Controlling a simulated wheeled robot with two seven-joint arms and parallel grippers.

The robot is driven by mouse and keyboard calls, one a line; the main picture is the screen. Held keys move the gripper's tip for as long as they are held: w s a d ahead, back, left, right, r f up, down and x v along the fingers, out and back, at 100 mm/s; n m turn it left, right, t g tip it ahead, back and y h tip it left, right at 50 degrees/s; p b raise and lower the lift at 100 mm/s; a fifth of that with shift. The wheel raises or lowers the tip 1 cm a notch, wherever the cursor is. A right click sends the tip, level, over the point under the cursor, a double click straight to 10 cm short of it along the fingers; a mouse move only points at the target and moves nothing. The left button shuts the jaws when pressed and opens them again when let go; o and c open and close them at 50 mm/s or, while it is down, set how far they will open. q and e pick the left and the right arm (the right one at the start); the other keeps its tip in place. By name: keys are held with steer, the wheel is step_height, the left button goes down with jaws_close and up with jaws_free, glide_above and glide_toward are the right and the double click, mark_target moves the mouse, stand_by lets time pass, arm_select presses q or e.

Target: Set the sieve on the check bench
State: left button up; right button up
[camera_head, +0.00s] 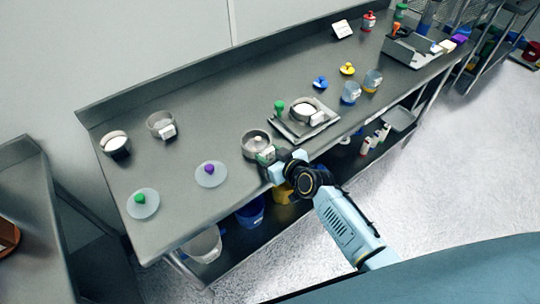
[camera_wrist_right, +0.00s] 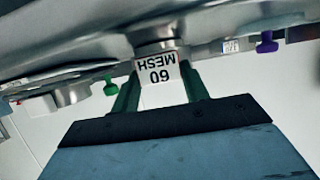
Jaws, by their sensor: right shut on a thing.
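My right gripper (camera_head: 267,157) is shut on a sieve (camera_head: 255,141), a round metal pan, at the front edge of the long steel bench (camera_head: 185,110). In the right wrist view its green fingers (camera_wrist_right: 160,78) close on either side of a tab labelled "60 MESH" (camera_wrist_right: 158,70), upside down in the picture. I cannot tell whether the sieve touches the bench. My left gripper is not in view. Which surface is the check bench is not marked; a separate bench (camera_head: 22,185) stands at the left edge.
Right of the sieve are a tray (camera_head: 282,128) with a white-filled pan (camera_head: 303,112) and a green knob. Left are a disc with a purple knob (camera_head: 210,175), one with a green knob (camera_head: 142,204) and two round containers. Bins (camera_head: 250,212) sit on the lower shelf.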

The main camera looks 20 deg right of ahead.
steer(key=o, duration=0.6)
steer(key=shift+f, duration=0.15)
steer(key=o, duration=0.5)
steer(key=shift+c, duration=0.2)
steer(key=shift+r, duration=0.2)
steer(key=shift+s+r, duration=0.1)
steer(key=shift+s, duration=0.15)
steer(key=p+v, duration=0.1)
steer(key=v, duration=1)
steer(key=shift+s, duration=0.25)
steer(key=shift+d+r, duration=0.1)
steer(key=shift+d, duration=0.05)
